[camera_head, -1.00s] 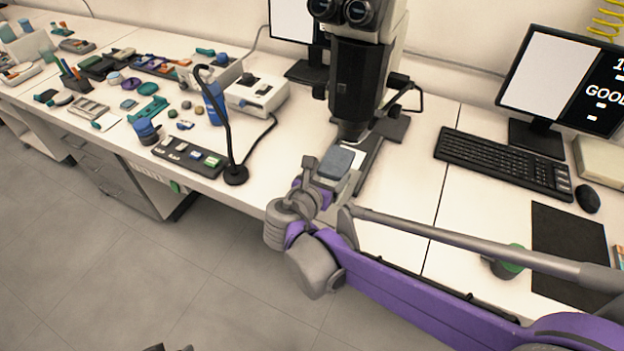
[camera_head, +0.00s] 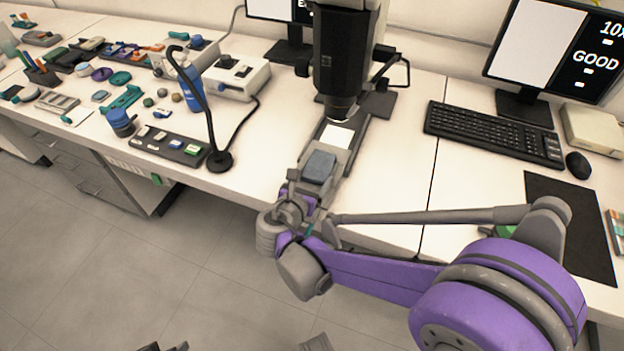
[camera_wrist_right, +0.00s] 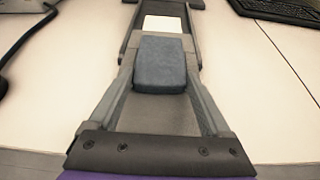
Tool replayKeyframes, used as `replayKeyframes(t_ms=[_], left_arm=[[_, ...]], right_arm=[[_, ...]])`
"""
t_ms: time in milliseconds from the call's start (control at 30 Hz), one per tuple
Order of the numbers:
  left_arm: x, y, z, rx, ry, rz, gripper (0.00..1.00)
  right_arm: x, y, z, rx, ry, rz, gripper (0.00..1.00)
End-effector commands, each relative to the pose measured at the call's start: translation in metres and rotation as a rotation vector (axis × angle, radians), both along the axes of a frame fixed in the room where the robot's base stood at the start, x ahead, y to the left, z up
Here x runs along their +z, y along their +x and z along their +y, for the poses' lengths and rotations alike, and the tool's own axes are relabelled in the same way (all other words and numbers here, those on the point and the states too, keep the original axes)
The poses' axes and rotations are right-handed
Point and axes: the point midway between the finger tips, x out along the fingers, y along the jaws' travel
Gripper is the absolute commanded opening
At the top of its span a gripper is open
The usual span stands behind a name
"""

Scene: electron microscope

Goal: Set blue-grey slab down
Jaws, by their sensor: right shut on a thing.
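The blue-grey slab (camera_head: 319,167) is a small block with rounded edges. My right gripper (camera_head: 317,175) is shut on it at the front of the microscope. In the right wrist view the slab (camera_wrist_right: 160,64) sits between the two grey fingers of the right gripper (camera_wrist_right: 160,75). A white square (camera_head: 338,137) lies on the dark microscope base just beyond the slab, and shows past it in the wrist view (camera_wrist_right: 163,24). Whether the slab's underside touches anything is hidden. My left gripper cannot be made out.
The microscope (camera_head: 341,60) rises behind the slab. A black gooseneck stand (camera_head: 220,160) and a dark tray (camera_head: 170,147) are to the left. The keyboard (camera_head: 492,132), mouse (camera_head: 578,165) and dark mat (camera_head: 568,225) are to the right. Bare white bench lies either side of the microscope base.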

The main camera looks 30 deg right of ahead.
Motion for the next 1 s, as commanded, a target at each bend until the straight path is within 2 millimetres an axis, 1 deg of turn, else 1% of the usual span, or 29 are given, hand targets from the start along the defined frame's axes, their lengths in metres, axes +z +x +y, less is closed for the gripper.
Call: replayKeyframes(t_ms=[167,300,333,400,633,733,867,1000], left_arm=[[0.001,0.0,0.0,0.0,0.0,0.0,0.5],[-0.003,0.0,0.0,0.0,0.0,0.001,0.5],[-0.002,0.0,0.0,0.0,0.0,0.001,0.5],[-0.001,0.0,0.0,0.0,0.0,0.001,0.5],[-0.001,0.0,0.0,0.0,0.0,0.0,0.5],[0.003,0.0,0.0,0.0,0.0,-0.001,0.5],[0.006,0.0,0.0,0.0,0.0,-0.002,0.5],[0.013,0.0,0.0,0.0,0.0,-0.005,0.5]], right_arm=[[0.002,0.0,0.0,0.0,-0.001,-0.001,0.02],[-0.003,0.0,0.0,0.0,-0.001,0.0,0.02],[-0.002,0.0,0.0,0.0,0.0,0.0,0.88],[-0.002,0.0,0.0,0.0,0.0,0.0,1.0],[-0.001,0.0,0.0,0.0,0.0,0.0,1.0],[0.004,-0.001,0.001,0.001,0.001,-0.001,1.0],[0.01,-0.012,0.015,0.004,0.0,-0.001,1.0],[0.023,-0.031,0.036,0.006,0.002,0.0,1.0]])
